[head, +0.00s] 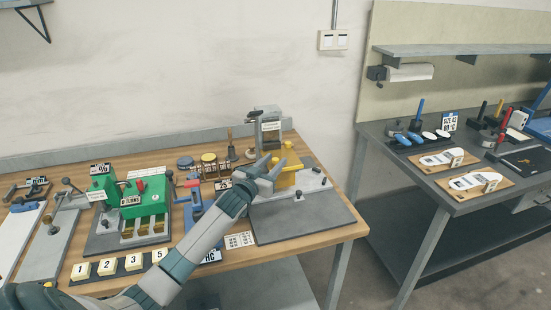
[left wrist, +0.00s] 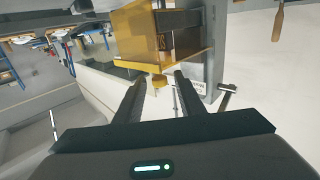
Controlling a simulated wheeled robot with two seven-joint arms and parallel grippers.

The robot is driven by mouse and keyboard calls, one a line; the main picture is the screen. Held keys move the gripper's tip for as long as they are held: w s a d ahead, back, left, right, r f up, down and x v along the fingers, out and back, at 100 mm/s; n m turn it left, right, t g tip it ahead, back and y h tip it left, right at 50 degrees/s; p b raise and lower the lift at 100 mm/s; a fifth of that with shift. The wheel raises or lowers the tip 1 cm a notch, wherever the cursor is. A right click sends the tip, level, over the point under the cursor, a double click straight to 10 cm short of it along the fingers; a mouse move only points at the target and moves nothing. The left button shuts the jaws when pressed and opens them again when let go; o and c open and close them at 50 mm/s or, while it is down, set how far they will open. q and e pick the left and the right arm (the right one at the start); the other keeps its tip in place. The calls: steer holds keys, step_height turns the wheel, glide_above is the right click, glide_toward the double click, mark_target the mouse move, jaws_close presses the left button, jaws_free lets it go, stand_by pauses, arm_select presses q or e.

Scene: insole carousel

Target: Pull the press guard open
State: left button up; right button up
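The press (head: 268,128) stands at the back right of the wooden bench. Its yellow guard (head: 290,172) is at the front of it, above a dark grey base plate (head: 300,222). My left gripper (head: 271,164) is just in front and to the left of the guard, with its fingers apart. In the left wrist view the amber see-through guard (left wrist: 160,38) is ahead, with a small yellow knob (left wrist: 158,82) at its lower edge. The knob lies between the lines of my two open fingers (left wrist: 158,88); I cannot tell whether they touch it. My right gripper is not in view.
A green machine (head: 145,195) stands left of my forearm. Numbered blocks (head: 108,266) line the bench's front edge. A blue-handled tool (head: 194,205) lies close beside my arm. A second grey bench (head: 470,195) with insole boards stands to the right, across a gap.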

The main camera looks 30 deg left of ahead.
arm_select(q)
steer(key=shift+w, duration=0.8)
jaws_close()
steer(key=shift+y, duration=0.3)
